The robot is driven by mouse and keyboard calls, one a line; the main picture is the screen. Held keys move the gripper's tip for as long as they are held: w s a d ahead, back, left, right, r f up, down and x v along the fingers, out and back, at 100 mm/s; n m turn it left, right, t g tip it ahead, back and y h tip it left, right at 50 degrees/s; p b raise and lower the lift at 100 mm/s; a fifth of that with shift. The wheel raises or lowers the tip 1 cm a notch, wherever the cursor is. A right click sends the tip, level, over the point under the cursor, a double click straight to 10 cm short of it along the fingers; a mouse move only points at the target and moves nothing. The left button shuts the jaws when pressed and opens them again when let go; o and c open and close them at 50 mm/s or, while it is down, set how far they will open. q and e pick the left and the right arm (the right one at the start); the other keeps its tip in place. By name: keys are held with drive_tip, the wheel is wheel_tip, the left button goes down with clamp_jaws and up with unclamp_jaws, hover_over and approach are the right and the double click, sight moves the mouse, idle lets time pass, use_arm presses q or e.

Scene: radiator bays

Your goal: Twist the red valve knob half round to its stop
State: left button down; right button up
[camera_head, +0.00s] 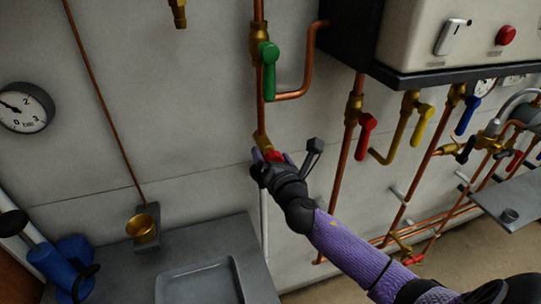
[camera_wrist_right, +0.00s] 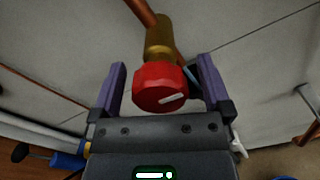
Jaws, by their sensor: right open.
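The red valve knob (camera_wrist_right: 158,88) is faceted, with a white pointer line that lies nearly level in the right wrist view. It sits on a brass valve body (camera_wrist_right: 160,38) at the end of a copper pipe. My right gripper (camera_wrist_right: 161,80) is open, with one purple finger on each side of the knob and a visible gap on both sides. In the head view the knob (camera_head: 274,155) shows only partly, behind my right gripper (camera_head: 270,158). My left gripper is not in view.
A green lever valve (camera_head: 269,62) is on the same pipe above. A red lever (camera_head: 366,135) and yellow lever (camera_head: 420,128) hang to the right, under the boiler (camera_head: 440,45).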

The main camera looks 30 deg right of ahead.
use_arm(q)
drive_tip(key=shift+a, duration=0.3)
use_arm(e)
drive_tip(key=shift+w+d, duration=0.1)
drive_tip(key=shift+w, duration=0.4)
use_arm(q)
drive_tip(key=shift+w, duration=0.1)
use_arm(e)
drive_tip(key=c, duration=1.3)
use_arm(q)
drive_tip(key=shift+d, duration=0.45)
